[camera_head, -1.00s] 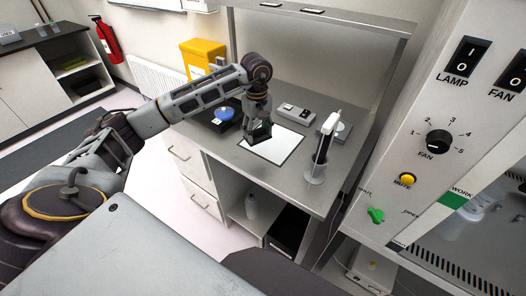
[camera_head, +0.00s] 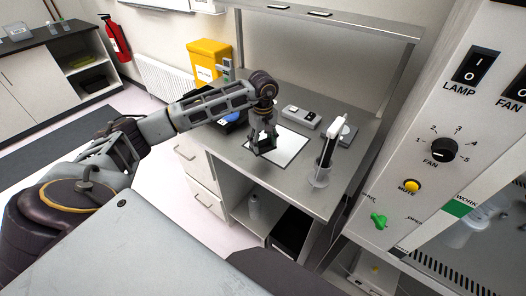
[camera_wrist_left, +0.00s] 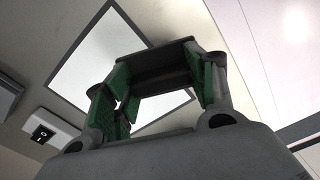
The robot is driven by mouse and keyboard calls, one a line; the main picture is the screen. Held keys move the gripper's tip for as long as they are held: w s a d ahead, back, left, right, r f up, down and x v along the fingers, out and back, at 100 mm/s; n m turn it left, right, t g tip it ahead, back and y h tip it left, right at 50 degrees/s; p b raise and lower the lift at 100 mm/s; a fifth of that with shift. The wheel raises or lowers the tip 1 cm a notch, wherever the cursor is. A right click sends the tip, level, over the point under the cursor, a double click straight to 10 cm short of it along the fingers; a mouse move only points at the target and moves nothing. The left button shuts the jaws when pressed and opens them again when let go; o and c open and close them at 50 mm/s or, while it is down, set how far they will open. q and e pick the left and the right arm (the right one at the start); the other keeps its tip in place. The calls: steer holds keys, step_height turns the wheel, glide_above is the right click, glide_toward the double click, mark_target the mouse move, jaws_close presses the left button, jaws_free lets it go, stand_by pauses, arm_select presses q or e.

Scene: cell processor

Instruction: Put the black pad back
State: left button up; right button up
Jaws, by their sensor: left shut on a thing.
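My left gripper (camera_head: 263,145) is over the front-left part of the white square plate with a dark border (camera_head: 290,148) on the steel bench. In the left wrist view, its two fingers with green inner faces (camera_wrist_left: 158,75) are shut on the black pad (camera_wrist_left: 160,66), a dark flat piece spanning between them. The white plate (camera_wrist_left: 98,52) shows behind it. In the head view the pad is small and dark at the fingertips, and I cannot tell whether it touches the plate. My right gripper is not in view.
A grey device (camera_head: 300,117) stands behind the plate. A pipette stand (camera_head: 321,172) is to its right. A blue item, partly hidden by my arm, is to its left. A yellow bin (camera_head: 208,62) stands beyond the bench. The cabinet with switches (camera_head: 440,150) fills the right side.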

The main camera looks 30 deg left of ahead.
mark_target(263, 146)
arm_select(q)
steer(key=shift+f, duration=0.8)
steer(key=shift+f, duration=0.45)
step_height(263, 146, down, 2)
steer(key=shift+f+p, duration=0.2)
steer(key=shift+p, duration=0.2)
steer(key=shift+f, duration=0.25)
steer(key=shift+f, duration=0.1)
